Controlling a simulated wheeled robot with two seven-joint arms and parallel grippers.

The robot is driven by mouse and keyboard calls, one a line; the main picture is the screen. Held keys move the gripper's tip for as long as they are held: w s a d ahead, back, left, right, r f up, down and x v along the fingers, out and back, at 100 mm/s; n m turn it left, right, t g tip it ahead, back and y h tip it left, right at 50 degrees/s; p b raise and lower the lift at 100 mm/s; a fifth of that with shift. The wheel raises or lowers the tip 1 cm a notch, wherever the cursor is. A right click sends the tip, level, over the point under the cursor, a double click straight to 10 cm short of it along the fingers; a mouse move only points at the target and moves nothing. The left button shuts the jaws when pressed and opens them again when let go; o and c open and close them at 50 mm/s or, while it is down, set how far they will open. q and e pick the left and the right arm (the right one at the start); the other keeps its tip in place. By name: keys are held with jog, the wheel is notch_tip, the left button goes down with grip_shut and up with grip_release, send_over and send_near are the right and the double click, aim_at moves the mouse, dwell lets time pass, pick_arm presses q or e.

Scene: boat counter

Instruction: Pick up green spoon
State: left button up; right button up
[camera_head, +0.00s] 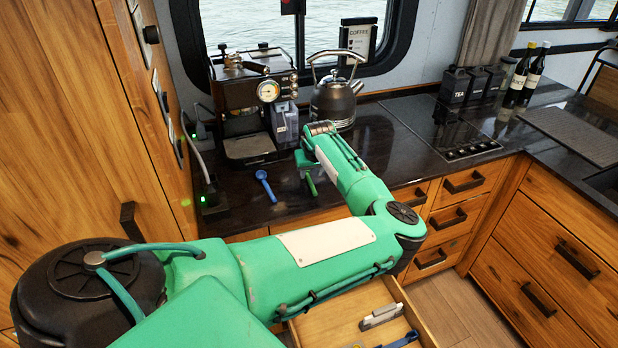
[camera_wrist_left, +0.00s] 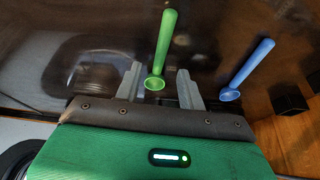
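The green spoon (camera_wrist_left: 164,48) lies on the dark counter, and in the left wrist view its bowl end shows between the two grey fingers of my left gripper (camera_wrist_left: 161,88). The fingers are apart, with the handle reaching out beyond their tips. I cannot tell whether they touch the spoon. In the head view a short part of the green spoon (camera_head: 311,185) shows beside my left gripper (camera_head: 303,170), which is low over the counter. My right gripper is not in view.
A blue spoon (camera_head: 266,186) lies on the counter left of the green one. A coffee machine (camera_head: 256,100) and a kettle (camera_head: 336,98) stand behind. An open drawer (camera_head: 345,322) is below my left arm. A hob (camera_head: 440,125) lies to the right.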

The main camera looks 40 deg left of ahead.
aim_at(310, 178)
pick_arm(q)
jog(key=shift+p+x, duration=0.55)
jog(key=shift+x, duration=1.5)
jog(key=shift+a, duration=0.15)
grip_shut()
